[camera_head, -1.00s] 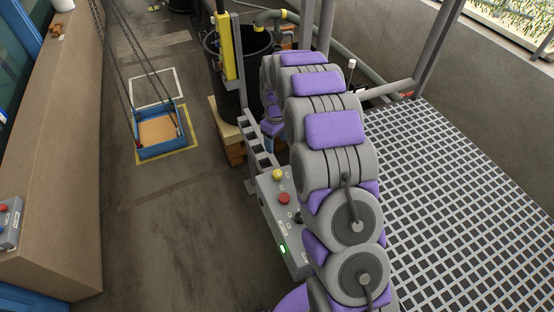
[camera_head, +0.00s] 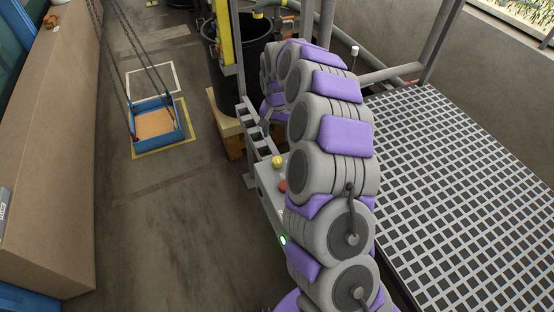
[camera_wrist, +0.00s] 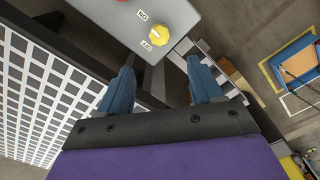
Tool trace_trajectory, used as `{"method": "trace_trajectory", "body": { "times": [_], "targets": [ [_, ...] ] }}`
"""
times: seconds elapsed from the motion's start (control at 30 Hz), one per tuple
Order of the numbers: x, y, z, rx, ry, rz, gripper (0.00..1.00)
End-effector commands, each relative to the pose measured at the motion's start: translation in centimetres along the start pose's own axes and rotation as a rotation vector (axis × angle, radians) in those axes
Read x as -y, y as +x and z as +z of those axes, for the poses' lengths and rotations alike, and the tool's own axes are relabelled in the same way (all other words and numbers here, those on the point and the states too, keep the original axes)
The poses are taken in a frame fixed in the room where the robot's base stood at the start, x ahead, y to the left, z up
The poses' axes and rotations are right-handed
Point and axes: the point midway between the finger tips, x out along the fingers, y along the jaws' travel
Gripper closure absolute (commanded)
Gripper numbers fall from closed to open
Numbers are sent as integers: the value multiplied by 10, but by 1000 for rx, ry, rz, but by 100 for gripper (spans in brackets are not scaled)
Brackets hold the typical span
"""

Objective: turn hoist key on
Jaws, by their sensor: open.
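The key appears to be the yellow knob (camera_wrist: 158,34) on a grey control box (camera_wrist: 185,15). In the wrist view it sits at the top, beside small labels, one reading ON; its exact turn angle is hard to tell. In the head view the yellow knob (camera_head: 278,161) shows just left of my arm, which hides much of the box. My gripper (camera_wrist: 161,64) is open and empty, its two blue fingers apart. The knob appears beyond the fingertips, roughly between them and not touched. In the head view the gripper is mostly hidden behind my arm.
A red button (camera_head: 283,186) and a lit green lamp (camera_head: 282,239) are on the box. A grey metal frame (camera_head: 252,125) stands close to the gripper. A blue tray (camera_head: 157,122) hangs on chains at left. White grating (camera_head: 470,190) lies right. Floor between is clear.

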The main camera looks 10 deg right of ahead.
Motion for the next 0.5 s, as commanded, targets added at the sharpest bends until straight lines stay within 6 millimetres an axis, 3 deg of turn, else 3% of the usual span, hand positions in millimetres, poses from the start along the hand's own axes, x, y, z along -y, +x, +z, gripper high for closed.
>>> {"method": "trace_trajectory", "body": {
  "times": [0.5],
  "targets": [
    [0,104,1,1,-1,1,35]
  ]
}}
